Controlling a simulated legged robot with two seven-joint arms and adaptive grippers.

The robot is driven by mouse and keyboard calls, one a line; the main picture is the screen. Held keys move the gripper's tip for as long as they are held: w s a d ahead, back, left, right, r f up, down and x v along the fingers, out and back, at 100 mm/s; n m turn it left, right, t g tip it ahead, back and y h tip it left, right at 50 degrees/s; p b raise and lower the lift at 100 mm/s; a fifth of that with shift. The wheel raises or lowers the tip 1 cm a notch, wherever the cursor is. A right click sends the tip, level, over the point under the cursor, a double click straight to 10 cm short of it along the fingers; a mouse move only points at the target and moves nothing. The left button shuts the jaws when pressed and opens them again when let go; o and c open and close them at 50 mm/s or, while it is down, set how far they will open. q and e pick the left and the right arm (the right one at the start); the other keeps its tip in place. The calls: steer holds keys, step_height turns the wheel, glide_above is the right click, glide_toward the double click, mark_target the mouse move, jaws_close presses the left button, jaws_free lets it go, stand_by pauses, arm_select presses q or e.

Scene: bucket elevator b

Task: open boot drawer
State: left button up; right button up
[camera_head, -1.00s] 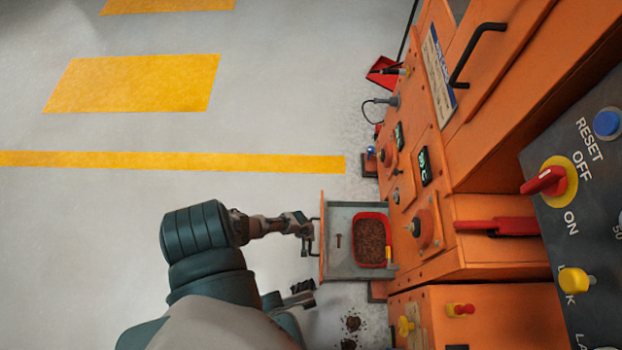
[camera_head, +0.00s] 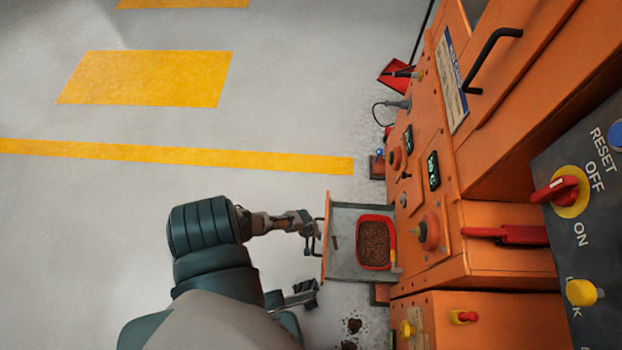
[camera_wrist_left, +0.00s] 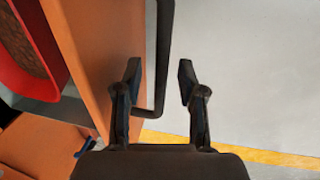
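The boot drawer (camera_head: 343,262) is pulled out from the orange machine. My left gripper (camera_head: 312,237) is at the drawer's front. In the left wrist view the dark drawer handle (camera_wrist_left: 164,50) passes between the spread fingers of my left gripper (camera_wrist_left: 159,82), with a gap on the right finger's side. Whether the left finger touches it is unclear. My right gripper (camera_head: 308,294) is low beside my body, partly hidden, and holds nothing that I can see.
The orange machine (camera_head: 480,240) fills the right, with a red lever (camera_head: 510,235) and a black handle (camera_head: 487,60). A control panel (camera_head: 590,230) is at the far right. Brown spill (camera_head: 353,325) lies below the drawer. The floor to the left is clear.

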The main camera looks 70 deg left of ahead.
arm_select(q)
step_height(320, 180, up, 11)
steer(key=s+a, duration=0.1)
steer(key=s, duration=0.1)
stand_by(0.3)
steer(key=shift+r, duration=0.1)
stand_by(0.3)
